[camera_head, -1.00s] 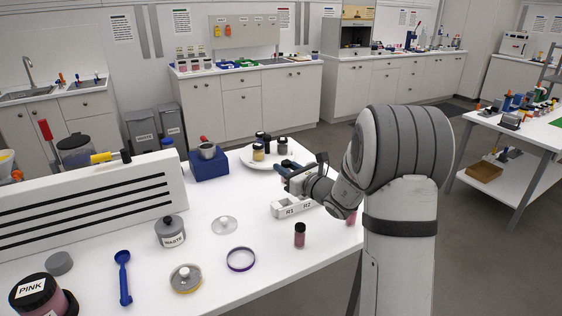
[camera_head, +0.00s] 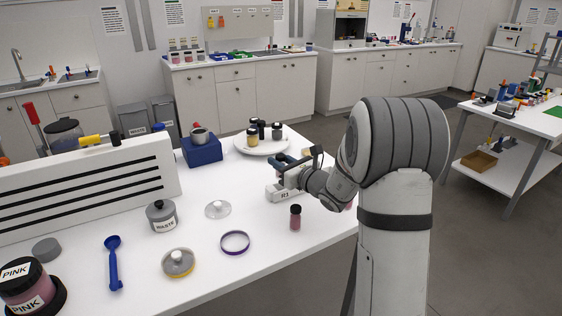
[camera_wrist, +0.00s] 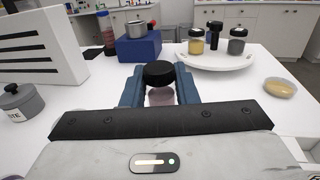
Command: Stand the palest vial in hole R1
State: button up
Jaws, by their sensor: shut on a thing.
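My gripper (camera_head: 285,170) is over the white rack (camera_head: 274,195), close to its R1 end. In the wrist view, the blue fingers (camera_wrist: 159,92) are shut on a vial with a black cap and pale pink contents (camera_wrist: 161,97). The vial looks upright. Its lower end is hidden, so I cannot tell whether it is in a hole. The R1 label shows on the rack's front; the rest of the rack is covered by my gripper. A darker pink vial (camera_head: 295,218) with a black cap stands on the table in front of the rack.
A white plate (camera_head: 241,149) with several jars stands behind the rack, near a blue block (camera_head: 202,152). A clear lid (camera_head: 218,209), a purple-rimmed ring (camera_head: 235,243) and a grey waste jar (camera_head: 161,217) lie to the left. Another pink thing (camera_head: 349,206) is partly hidden by my arm.

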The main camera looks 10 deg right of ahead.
aim_at(281, 156)
jog(key=shift+f+b, duration=0.55)
jog(key=shift+f, duration=0.4)
jog(key=shift+b, duration=0.8)
dwell(1.0)
jog(key=shift+f, duration=0.15)
jog(key=shift+f+b, duration=0.35)
jog(key=shift+b, duration=0.15)
jog(key=shift+f+b, duration=1.65)
jog(key=o, duration=1)
jog(key=shift+r, duration=0.2)
notch_tip(281, 156, up, 10)
jog(key=shift+f+p, duration=0.15)
jog(key=shift+p, duration=0.6)
